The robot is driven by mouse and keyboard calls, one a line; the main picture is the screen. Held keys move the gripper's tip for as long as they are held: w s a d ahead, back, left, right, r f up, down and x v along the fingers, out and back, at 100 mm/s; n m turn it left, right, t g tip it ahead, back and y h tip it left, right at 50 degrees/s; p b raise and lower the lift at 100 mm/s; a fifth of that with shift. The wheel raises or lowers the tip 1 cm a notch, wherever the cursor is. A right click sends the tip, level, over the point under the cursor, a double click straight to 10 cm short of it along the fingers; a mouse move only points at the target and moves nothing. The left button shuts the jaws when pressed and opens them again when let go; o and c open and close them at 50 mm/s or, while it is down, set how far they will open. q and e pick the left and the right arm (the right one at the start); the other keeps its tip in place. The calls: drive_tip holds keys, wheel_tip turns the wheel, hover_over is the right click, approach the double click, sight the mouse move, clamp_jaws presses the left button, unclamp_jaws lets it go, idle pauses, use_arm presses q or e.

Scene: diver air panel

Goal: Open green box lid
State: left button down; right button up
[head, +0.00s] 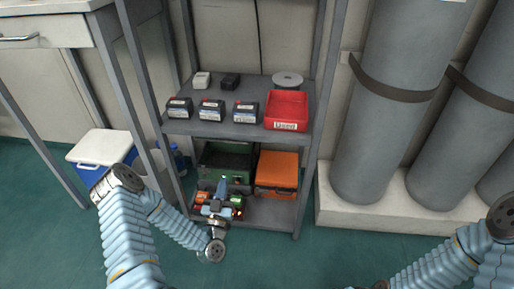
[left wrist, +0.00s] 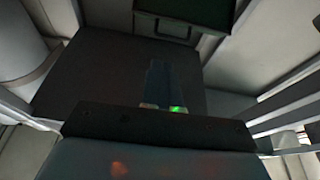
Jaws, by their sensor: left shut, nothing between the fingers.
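The dark green box (head: 226,161) stands on the lowest shelf of the grey rack, left of an orange box. Its lid looks down, but shade makes this hard to tell. In the left wrist view the box (left wrist: 183,18) shows only in part at the top edge, with a latch or handle on its face. My left gripper (head: 224,182) is just in front of the box's lower front, fingers toward it. Its fingers (left wrist: 160,75) are shut with nothing between them. I cannot tell whether they touch the box. My right arm is at the lower right, its gripper out of view.
The orange box (head: 277,172) sits close beside the green one. The shelf above (head: 225,127) holds dark battery-like blocks and a red bin (head: 287,108). A rack post stands at each side. A blue-and-white cooler (head: 101,150) is at left, grey cylinders (head: 390,100) at right.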

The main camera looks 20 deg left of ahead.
use_arm(q)
drive_tip(key=b+x, duration=0.1)
drive_tip(key=x, duration=1.3)
drive_tip(key=shift+s+r, duration=0.15)
drive_tip(key=shift+r, duration=0.05)
drive_tip(key=shift+a, duration=0.15)
